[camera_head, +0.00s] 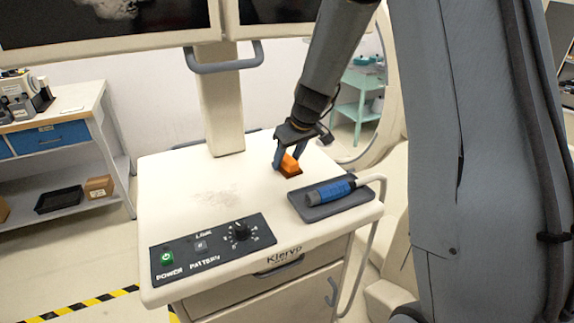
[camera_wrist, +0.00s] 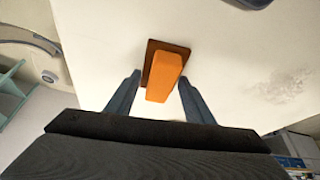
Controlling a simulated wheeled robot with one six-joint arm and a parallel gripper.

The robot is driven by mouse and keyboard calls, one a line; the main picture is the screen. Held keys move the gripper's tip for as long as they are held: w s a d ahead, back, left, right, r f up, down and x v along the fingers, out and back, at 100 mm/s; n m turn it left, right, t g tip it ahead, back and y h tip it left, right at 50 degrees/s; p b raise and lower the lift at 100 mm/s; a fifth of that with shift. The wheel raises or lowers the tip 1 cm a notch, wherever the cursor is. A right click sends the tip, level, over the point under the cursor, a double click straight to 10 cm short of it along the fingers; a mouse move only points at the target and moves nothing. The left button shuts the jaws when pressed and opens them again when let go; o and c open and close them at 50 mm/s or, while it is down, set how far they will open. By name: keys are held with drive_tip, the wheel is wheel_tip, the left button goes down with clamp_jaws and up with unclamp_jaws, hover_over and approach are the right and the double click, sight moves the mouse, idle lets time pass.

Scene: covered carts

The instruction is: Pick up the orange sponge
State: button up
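The orange sponge (camera_head: 289,164) sits on the white cart top, towards its back right, with a dark brown base or pad (camera_head: 291,172) under it. In the wrist view the sponge (camera_wrist: 166,77) stands up from the brown piece (camera_wrist: 153,47). My gripper (camera_head: 288,160) is down at the sponge. In the wrist view its two blue-grey fingers (camera_wrist: 160,92) are apart, one on each side of the sponge's near end, with gaps on both sides. The left finger partly hides the sponge in the head view.
A blue-handled probe (camera_head: 330,192) lies on a dark tray (camera_head: 345,204) to the right of the sponge. A control panel (camera_head: 212,249) with a knob is at the cart's front. A monitor post (camera_head: 221,105) rises at the back. The cart top's middle (camera_head: 175,185) is clear, with a faint smudge.

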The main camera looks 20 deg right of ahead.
sight(287, 157)
drive_tip(key=shift+r, duration=0.1)
drive_tip(key=shift+r, duration=0.55)
drive_tip(key=shift+w+r+b, duration=0.1)
drive_tip(key=shift+r+b, duration=0.55)
drive_tip(key=shift+r, duration=0.3)
drive_tip(key=shift+s+a+r, duration=0.1)
drive_tip(key=shift+s+a, duration=0.1)
drive_tip(key=shift+a, duration=0.5)
drive_tip(key=s+a+b, duration=0.1)
drive_tip(key=a, duration=0.4)
drive_tip(key=s+a+b, duration=0.1)
drive_tip(key=a, duration=0.5)
drive_tip(key=s+a+b, duration=0.1)
drive_tip(key=a+b, duration=0.1)
drive_tip(key=a, duration=0.3)
drive_tip(key=shift+s+a, duration=0.15)
